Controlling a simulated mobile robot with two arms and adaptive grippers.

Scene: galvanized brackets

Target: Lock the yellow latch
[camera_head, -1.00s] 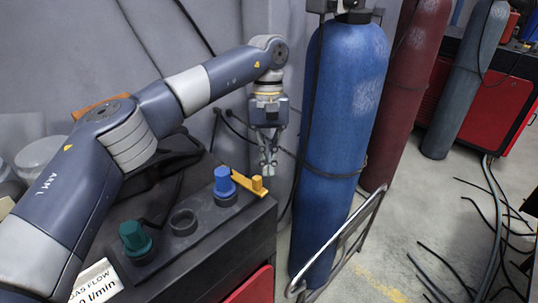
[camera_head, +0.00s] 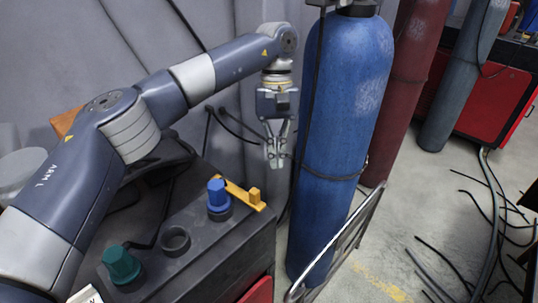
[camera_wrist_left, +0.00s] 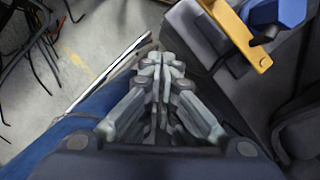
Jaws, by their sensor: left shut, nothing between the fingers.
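The yellow latch (camera_head: 243,194) is a flat bar with a small upright block at its right end, lying on the dark cabinet top beside the blue knob (camera_head: 217,195). My left gripper (camera_head: 277,163) is shut and empty, in the air above and beyond the latch's block end, near the blue cylinder. It also shows in the left wrist view (camera_wrist_left: 160,62), apart from the latch. My right gripper is in neither view.
On the cabinet top (camera_head: 205,238) stand a green knob (camera_head: 122,263) and an empty dark ring (camera_head: 175,240). A tall blue gas cylinder (camera_head: 340,130) stands close right of my gripper, with a metal rail (camera_head: 345,245) in front. Cables lie on the floor at right.

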